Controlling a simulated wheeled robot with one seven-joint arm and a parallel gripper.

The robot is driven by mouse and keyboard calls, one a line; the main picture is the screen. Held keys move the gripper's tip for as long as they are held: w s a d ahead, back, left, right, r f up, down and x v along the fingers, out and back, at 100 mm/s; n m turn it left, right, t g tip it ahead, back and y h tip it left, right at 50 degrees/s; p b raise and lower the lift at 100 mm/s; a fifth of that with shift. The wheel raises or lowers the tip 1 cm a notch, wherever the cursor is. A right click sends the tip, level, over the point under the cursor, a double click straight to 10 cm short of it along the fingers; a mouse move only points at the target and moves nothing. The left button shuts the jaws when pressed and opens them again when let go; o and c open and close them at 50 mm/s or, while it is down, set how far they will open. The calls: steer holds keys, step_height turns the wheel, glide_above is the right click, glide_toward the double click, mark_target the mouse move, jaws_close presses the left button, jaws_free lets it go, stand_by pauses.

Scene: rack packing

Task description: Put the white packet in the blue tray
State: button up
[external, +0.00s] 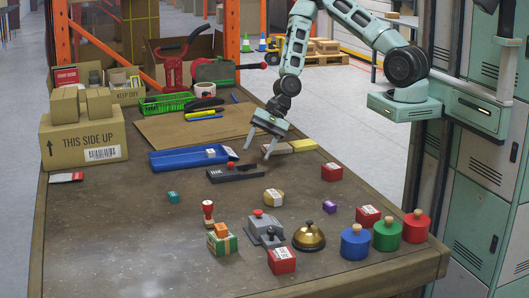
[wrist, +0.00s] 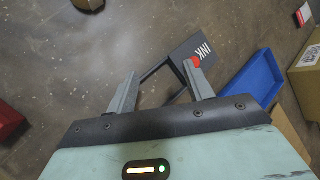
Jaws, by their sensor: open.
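The blue tray (external: 172,161) lies on the table left of my gripper, and its side shows at the right of the wrist view (wrist: 258,78). A small whitish packet (external: 211,153) appears in the tray's right part in the external view; it is too small to identify surely. I see no white packet in the wrist view. My gripper (external: 257,152) is open and empty, above and slightly right of a black ink pad (external: 240,173) with a red knob. In the wrist view, my fingers (wrist: 160,69) are apart over this pad (wrist: 190,50), marked INK.
A cardboard box (external: 83,140) stands at left. Stamps, a brass bell (external: 309,238) and coloured pots occupy the front right. The front left is mostly clear.

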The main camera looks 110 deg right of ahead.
steer(key=s+a+r+n+g+h, duration=0.1)
steer(key=s+a+r+n+g, duration=0.3)
steer(key=a+n, duration=0.55)
steer(key=s+a+r+n+g+h, duration=0.1)
steer(key=s+a+r+n+g, duration=0.1)
steer(key=s+a+r+n, duration=0.9)
steer(key=s+a+n, duration=0.3)
steer(key=s, duration=0.2)
steer(key=s+a+r+n+g+h, duration=0.1)
steer(key=s+a+r+n, duration=0.2)
steer(key=s+a+n, duration=0.3)
steer(key=shift+s+a+r, duration=0.15)
steer(key=shift+s+r, duration=0.15)
steer(key=shift+s, duration=0.15)
stand_by(4.4)
